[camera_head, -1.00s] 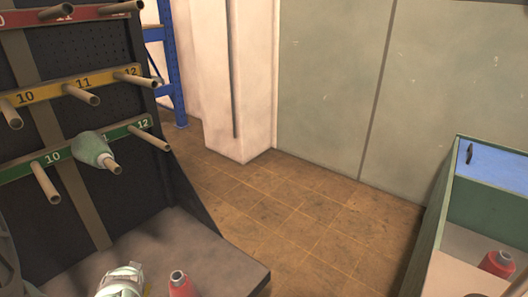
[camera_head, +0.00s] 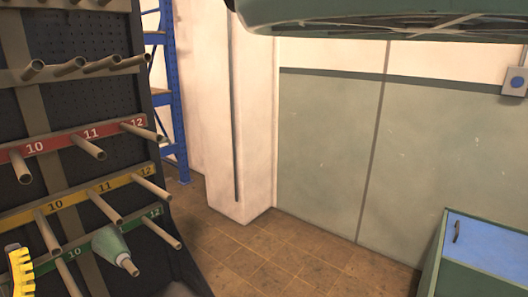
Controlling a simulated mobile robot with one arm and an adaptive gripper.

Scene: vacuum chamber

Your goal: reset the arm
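I cannot make out my gripper or my arm for certain in this view. No other task object is named. A green cone-shaped spool (camera_head: 112,246) sits on a peg of the green row on the rack.
The dark peg rack (camera_head: 75,110) fills the left, its pegs sticking out. A blue shelf frame (camera_head: 174,100) and white column (camera_head: 238,130) stand behind. A large green body (camera_head: 380,18) hangs across the top right. A blue-topped green box (camera_head: 485,245) stands lower right. Brown floor (camera_head: 270,255) between is clear.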

